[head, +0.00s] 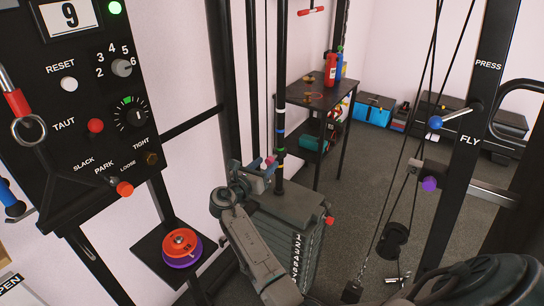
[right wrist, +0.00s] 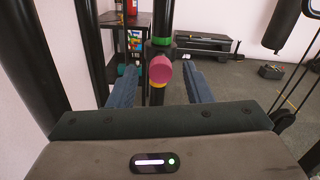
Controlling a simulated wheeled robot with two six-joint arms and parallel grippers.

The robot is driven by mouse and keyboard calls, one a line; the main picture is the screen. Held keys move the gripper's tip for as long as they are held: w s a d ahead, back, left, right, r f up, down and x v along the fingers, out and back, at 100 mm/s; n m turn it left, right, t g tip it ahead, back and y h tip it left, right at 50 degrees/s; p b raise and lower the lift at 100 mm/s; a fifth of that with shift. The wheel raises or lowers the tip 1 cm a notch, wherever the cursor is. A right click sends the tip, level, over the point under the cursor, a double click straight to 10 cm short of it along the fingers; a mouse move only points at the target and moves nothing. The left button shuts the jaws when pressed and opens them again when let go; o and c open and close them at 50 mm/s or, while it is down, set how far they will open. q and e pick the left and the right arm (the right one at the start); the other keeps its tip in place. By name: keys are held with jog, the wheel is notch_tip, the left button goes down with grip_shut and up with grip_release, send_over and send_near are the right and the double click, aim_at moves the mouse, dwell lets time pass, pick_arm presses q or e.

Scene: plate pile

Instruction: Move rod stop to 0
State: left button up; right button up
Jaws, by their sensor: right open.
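A dark vertical rod (head: 281,90) with white, blue, green and yellow bands rises above the weight stack. A pink-red round knob (head: 271,160), which looks like the rod stop's, sits low on the rod near the green and yellow bands. My right gripper (head: 264,172) is open at the knob's height. In the right wrist view the knob (right wrist: 160,68) shows between the two blue fingers, with gaps on both sides. The knob hides part of the rod behind it. No band marked 0 can be read. My left gripper is not in view.
The numbered weight stack (head: 296,255) stands below, with a red knob (head: 329,220) at its side. A black control panel (head: 90,100) is at the left. Red and purple plates (head: 180,246) lie on a shelf. Cables (head: 400,180) hang at the right.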

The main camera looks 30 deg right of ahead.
aim_at(268, 162)
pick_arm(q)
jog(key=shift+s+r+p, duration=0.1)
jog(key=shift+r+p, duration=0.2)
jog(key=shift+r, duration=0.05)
pick_arm(e)
jog(key=shift+x, duration=2.2)
jog(key=shift+c, duration=0.5)
